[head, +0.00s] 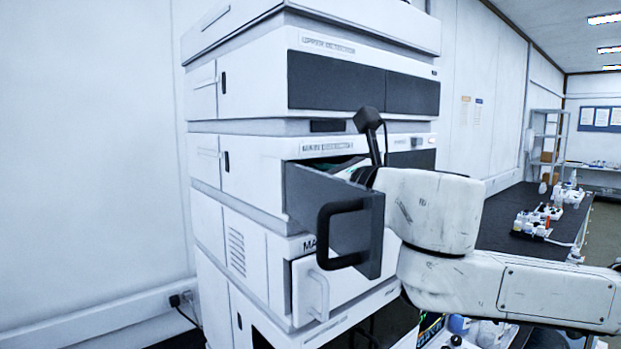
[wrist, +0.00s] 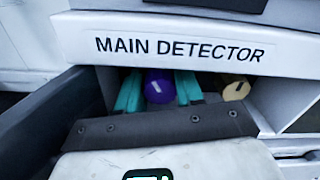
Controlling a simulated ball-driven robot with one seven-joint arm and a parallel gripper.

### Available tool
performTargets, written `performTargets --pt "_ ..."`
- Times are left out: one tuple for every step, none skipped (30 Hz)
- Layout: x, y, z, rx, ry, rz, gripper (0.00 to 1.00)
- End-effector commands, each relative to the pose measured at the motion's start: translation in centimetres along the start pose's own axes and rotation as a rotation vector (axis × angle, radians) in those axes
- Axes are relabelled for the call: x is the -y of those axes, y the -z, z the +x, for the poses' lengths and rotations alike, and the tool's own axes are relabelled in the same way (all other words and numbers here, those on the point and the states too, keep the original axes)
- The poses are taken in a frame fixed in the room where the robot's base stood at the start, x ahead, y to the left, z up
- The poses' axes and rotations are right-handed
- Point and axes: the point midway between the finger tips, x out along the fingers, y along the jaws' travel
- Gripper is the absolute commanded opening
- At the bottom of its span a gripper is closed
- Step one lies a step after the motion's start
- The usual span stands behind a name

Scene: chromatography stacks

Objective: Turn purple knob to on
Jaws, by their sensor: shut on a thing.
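The purple knob (wrist: 160,92) sits inside the open bay under the MAIN DETECTOR label in the wrist view. A short pale mark shows on its face, slightly tilted. My gripper (wrist: 158,78) has its teal fingers on either side of the knob and is shut on it. In the head view the knob and fingertips are hidden behind the open dark panel (head: 360,225) and my arm.
A yellow knob (wrist: 236,90) sits right of the purple one in the same bay. The open dark panel with its black handle (head: 325,240) juts out close to my arm. A dark bench (head: 500,225) with small bottles runs along the wall at right.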

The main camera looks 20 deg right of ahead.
Motion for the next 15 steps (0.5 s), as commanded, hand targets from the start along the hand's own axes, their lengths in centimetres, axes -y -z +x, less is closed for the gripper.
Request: performTargets --pt "0.0 -0.07 -0.02 0.002 0.0 0.009 0.06" --pt "0.0 -0.07 -0.02 0.002 0.0 0.016 0.06" --pt "0.0 -0.05 -0.02 0.003 0.0 0.028 0.06" --pt "0.0 -0.04 -0.02 0.003 0.001 0.039 0.06" --pt "0.01 -0.04 -0.02 0.003 0.001 0.053 0.06" --pt "0.01 -0.03 -0.02 0.003 0.001 0.073 0.06" --pt "0.02 -0.02 -0.02 0.003 0.001 0.09 0.06" --pt "0.03 -0.02 -0.03 0.003 0.001 0.11 0.06" --pt "0.04 -0.02 -0.03 0.004 0.001 0.137 0.06" --pt "0.05 -0.02 -0.03 0.004 0.0 0.159 0.06" --pt "0.06 -0.01 -0.03 0.004 0.0 0.181 0.06" --pt "0.07 0.0 -0.03 0.004 0.0 0.214 0.06" --pt "0.08 0.0 -0.03 0.004 0.0 0.24 0.06" --pt "0.09 -0.02 -0.04 0.005 0.0 0.266 0.06" --pt "0.12 -0.03 -0.04 0.005 0.0 0.301 0.06"
